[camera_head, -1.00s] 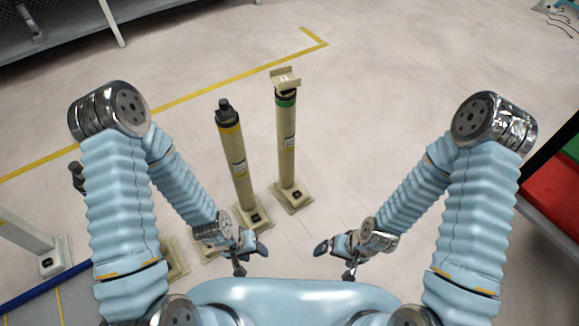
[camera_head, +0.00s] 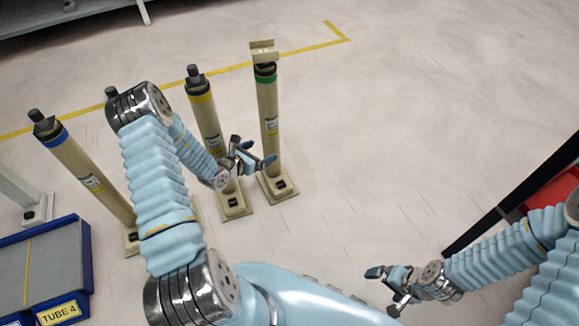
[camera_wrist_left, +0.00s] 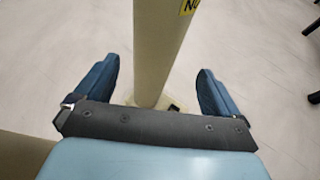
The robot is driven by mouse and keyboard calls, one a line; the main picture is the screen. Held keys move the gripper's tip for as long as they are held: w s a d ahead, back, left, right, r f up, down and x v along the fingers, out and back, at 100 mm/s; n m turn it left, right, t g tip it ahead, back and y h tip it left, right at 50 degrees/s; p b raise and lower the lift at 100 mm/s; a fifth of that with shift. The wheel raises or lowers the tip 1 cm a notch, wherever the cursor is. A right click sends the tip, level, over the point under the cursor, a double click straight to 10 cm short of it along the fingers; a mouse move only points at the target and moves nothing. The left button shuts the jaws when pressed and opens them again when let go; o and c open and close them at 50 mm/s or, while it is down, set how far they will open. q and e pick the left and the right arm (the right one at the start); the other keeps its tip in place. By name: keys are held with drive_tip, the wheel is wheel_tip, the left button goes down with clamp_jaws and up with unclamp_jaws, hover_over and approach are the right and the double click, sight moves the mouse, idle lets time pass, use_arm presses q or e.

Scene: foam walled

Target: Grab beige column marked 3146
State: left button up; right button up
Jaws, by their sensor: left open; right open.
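Beige columns stand upright on square bases in the head view: one with a green band and a bracket-like top (camera_head: 268,105), one with a yellow band (camera_head: 206,118), and one with a blue band (camera_head: 80,165). The number 3146 cannot be read on any label. My left gripper (camera_head: 253,151) is open beside the green-banded column, at about its mid height. In the left wrist view, a beige column (camera_wrist_left: 157,45) with a yellow label stands ahead between the open fingers (camera_wrist_left: 160,88), not gripped. My right gripper (camera_head: 384,289) is open and empty, low at the right.
A blue-edged platform (camera_head: 82,265) labelled TUBE 4 is at the lower left. Another dark column top shows behind my left arm. A red surface (camera_head: 552,192) with a dark edge lies at the right. The floor right of the columns is clear.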

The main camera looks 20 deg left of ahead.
sight(266, 145)
use_arm(q)
drive_tip(key=x, duration=0.4)
drive_tip(key=b+x, duration=0.1)
drive_tip(key=x, duration=0.2)
drive_tip(key=shift+w+a+r, duration=0.25)
clamp_jaws()
drive_tip(key=shift+r, duration=0.15)
